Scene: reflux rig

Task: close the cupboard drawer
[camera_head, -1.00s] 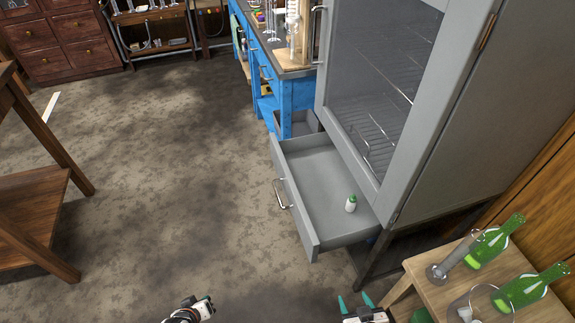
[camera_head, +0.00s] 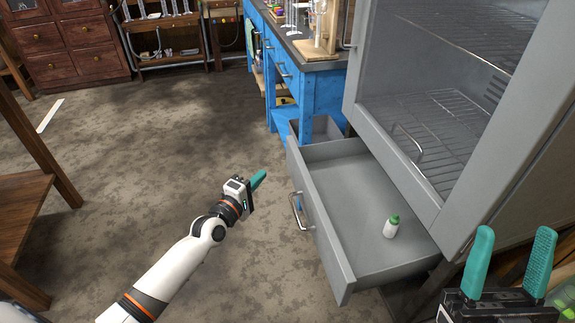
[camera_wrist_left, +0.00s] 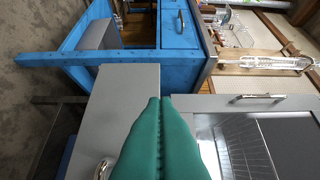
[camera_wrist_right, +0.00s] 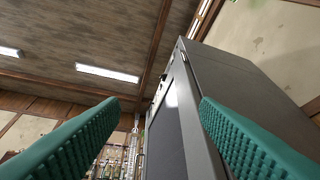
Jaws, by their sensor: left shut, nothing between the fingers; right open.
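The grey cupboard drawer (camera_head: 345,200) is pulled out from under the grey cupboard (camera_head: 440,140) in the head view. Its metal handle (camera_head: 299,211) is on the front panel, facing left. A small white bottle with a green cap (camera_head: 391,227) stands inside the drawer. My left gripper (camera_head: 258,179) is shut and empty, left of the drawer front and apart from it, its fingers pointing toward the drawer. In the left wrist view the shut fingers (camera_wrist_left: 162,110) overlap the grey drawer front (camera_wrist_left: 125,95). My right gripper (camera_head: 511,262) is open and empty, right of the drawer near the cupboard's side.
A blue workbench (camera_head: 310,90) stands behind the drawer, with glassware on top. A wooden table (camera_head: 22,210) is at the left edge. The floor (camera_head: 150,150) left of the drawer is clear. Green items show partly at the lower right.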

